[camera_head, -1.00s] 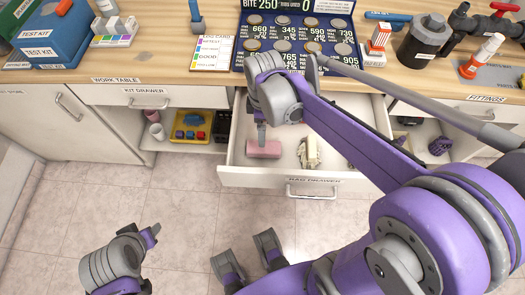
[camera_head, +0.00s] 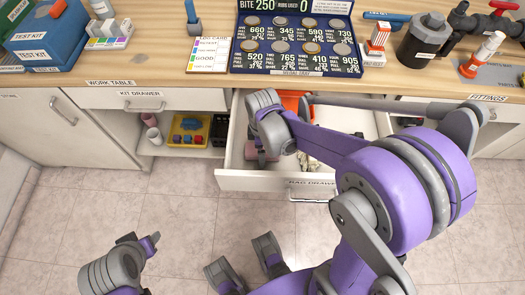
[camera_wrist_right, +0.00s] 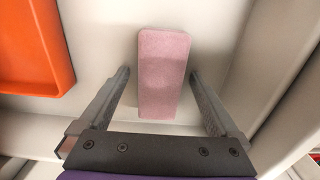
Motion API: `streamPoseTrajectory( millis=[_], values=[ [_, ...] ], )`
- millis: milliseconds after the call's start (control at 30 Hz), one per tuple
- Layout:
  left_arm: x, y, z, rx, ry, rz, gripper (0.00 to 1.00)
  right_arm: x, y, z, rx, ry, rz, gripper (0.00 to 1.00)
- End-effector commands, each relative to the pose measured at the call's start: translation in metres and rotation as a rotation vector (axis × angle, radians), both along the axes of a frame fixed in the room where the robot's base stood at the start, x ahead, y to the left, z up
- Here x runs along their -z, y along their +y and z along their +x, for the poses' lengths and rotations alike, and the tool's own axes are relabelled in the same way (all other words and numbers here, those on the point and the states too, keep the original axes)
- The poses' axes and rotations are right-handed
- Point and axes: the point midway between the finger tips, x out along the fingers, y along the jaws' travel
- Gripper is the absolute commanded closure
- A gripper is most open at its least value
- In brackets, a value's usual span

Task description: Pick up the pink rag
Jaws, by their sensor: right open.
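The pink rag (camera_wrist_right: 163,75) is a flat block-like bundle lying on the floor of the open rag drawer, in the right wrist view. My right gripper (camera_wrist_right: 160,90) is open, with one finger on each side of the rag and a visible gap to each. In the head view the rag (camera_head: 252,152) is mostly hidden behind my right wrist. The drawer (camera_head: 262,180) is pulled out below the worktop. My left gripper (camera_head: 150,241) is low over the floor at the lower left, far from the rag; its jaw opening is unclear.
An orange tray (camera_wrist_right: 32,50) lies in the drawer left of the rag in the wrist view. A pale cloth (camera_head: 308,161) is partly hidden by my right arm. The worktop (camera_head: 160,98) with a coin board (camera_head: 295,45) stands above the drawer. Drawer walls bound the space.

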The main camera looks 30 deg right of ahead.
Motion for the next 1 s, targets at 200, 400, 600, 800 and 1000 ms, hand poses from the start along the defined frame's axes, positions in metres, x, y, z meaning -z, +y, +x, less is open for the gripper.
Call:
streamPoseTrajectory(
  millis=[200,400,600,800,1000],
  values=[
    [0.0,0.0,0.0,0.0,0.0,0.0,0.5,-0.001,0.0,0.0,0.0,0.0,0.0,0.15],
    [0.0,0.0,0.0,0.0,0.0,0.0,0.5,-0.001,0.0,0.0,0.0,0.0,0.0,0.51],
    [0.0,0.0,0.0,0.0,0.0,0.0,0.5,-0.001,0.0,0.0,0.0,0.0,0.0,0.87],
    [0.0,0.0,0.0,0.0,0.0,0.0,0.5,-0.001,0.0,0.0,0.0,0.0,0.0,0.92],
    [-0.005,0.0,0.0,0.0,-0.002,0.0,0.5,-0.018,0.0,0.0,0.0,0.0,0.0,0.92]
  ],
)
